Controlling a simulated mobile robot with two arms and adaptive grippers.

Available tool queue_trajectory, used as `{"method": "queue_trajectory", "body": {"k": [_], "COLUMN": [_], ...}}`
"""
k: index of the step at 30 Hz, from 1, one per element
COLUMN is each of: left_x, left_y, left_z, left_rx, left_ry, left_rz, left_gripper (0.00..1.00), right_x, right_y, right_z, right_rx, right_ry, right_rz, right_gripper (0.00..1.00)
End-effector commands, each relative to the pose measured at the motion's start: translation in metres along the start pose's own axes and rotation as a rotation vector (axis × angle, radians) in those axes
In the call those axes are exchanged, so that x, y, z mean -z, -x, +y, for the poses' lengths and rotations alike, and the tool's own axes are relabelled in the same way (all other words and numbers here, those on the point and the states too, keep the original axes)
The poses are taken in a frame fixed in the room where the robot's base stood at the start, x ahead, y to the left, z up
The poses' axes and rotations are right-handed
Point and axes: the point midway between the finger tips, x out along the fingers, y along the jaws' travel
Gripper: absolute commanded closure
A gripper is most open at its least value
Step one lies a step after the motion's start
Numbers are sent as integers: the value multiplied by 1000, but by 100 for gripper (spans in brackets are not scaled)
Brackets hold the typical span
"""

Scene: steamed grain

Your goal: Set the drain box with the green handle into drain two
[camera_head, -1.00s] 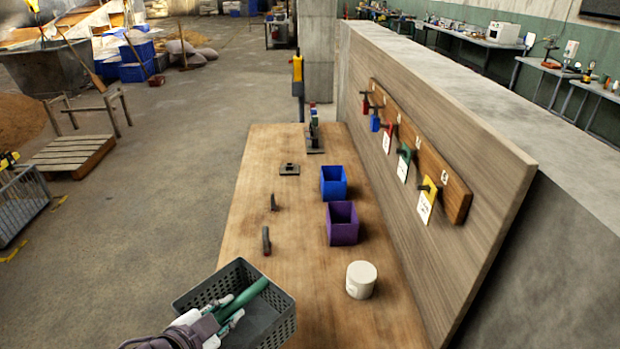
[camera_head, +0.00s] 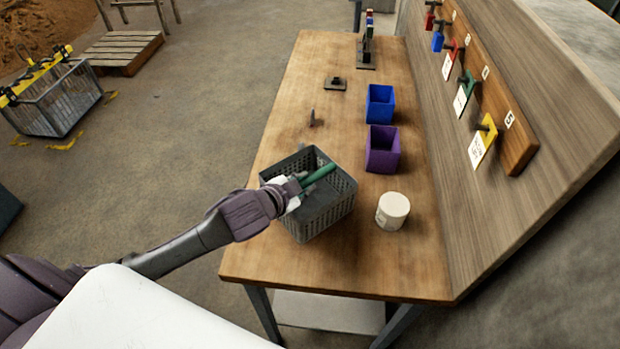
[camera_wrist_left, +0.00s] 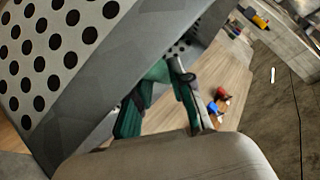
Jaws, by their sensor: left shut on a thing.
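The drain box (camera_head: 325,219) is a grey, open basket with perforated walls and a green handle (camera_head: 320,174) across it. My left gripper (camera_head: 295,188) is shut on the handle at its left side, and the fingers partly hide it. The box is over the left front part of the wooden table (camera_head: 345,268); I cannot tell whether it touches the tabletop. In the left wrist view the perforated wall (camera_wrist_left: 60,45) fills the upper left and green parts show in the middle. I cannot make out any drain marked two. My right gripper is not in view.
A white tub (camera_head: 392,211) stands just right of the box. A purple bin (camera_head: 382,160) and a blue bin (camera_head: 380,114) stand beyond it. A dark knobbed plate (camera_head: 335,84) lies farther back. A numbered hook board (camera_head: 518,148) lines the right wall. The front tabletop is clear.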

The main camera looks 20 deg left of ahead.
Motion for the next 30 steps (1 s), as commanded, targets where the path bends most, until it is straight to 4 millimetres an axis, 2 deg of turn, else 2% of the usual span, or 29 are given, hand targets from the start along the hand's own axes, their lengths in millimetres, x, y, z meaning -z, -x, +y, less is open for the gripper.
{"method": "queue_trajectory", "body": {"k": [4,9,13,20,21,25,30], "left_x": [3,-2,-3,-4,-6,-6,-6], "left_y": [-19,-36,-39,-40,-40,-40,-40], "left_z": [-2,2,2,4,5,5,5], "left_rx": [3,1,1,1,-1,-1,-1], "left_ry": [0,1,0,0,0,0,0], "left_rz": [3,2,3,3,-1,-1,-1], "left_gripper": [100,100,100,100,76,55,53], "right_x": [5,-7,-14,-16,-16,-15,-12], "right_y": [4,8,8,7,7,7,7], "right_z": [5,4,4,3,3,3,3], "right_rx": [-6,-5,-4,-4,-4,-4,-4], "right_ry": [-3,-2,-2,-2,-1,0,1], "right_rz": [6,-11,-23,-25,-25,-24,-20], "right_gripper": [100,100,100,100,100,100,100]}}
